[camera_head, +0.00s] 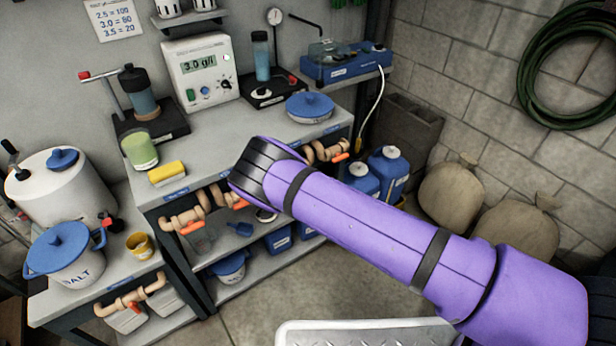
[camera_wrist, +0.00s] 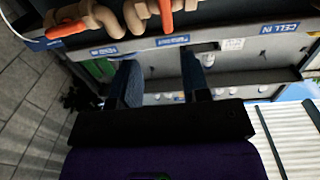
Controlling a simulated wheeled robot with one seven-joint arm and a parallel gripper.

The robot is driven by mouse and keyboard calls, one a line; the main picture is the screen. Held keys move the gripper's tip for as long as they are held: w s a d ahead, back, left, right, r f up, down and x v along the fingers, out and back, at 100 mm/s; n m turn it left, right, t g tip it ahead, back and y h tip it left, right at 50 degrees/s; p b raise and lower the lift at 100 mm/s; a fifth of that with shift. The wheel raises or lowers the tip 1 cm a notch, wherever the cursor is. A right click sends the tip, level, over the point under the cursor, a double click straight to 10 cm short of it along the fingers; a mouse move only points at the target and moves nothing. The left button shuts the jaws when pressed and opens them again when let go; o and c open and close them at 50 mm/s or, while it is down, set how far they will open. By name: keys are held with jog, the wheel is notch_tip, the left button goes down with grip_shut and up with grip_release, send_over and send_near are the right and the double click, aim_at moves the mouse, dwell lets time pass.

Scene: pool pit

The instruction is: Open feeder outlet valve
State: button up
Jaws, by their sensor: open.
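Several tan pipe valves with orange lever handles line the bench front in the head view. One orange handle (camera_head: 191,228) is at the bench's left corner, and another (camera_head: 340,157) is farther right beyond my arm. A lower valve (camera_head: 128,303) is on the lower left bench. I cannot tell which one is the feeder outlet valve. In the wrist view, two orange handles (camera_wrist: 67,29) and (camera_wrist: 166,14) sit on tan pipes at the top, beyond my fingertips. My gripper (camera_wrist: 160,75) is open and empty, pointing at the bench front. In the head view my forearm hides it.
The bench top (camera_head: 225,135) holds a meter box (camera_head: 200,68), a green cup (camera_head: 139,150) and a yellow sponge (camera_head: 167,173). A white salt pot (camera_head: 72,268) stands lower left. Blue jugs (camera_head: 388,170) stand at right. Some floor (camera_head: 255,290) is clear in front.

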jog(key=x, duration=1)
jog(key=shift+a+f+n+y, duration=0.3)
jog(key=shift+a, duration=0.1)
jog(key=shift+s, duration=0.15)
jog(key=shift+c, duration=0.2)
grip_shut()
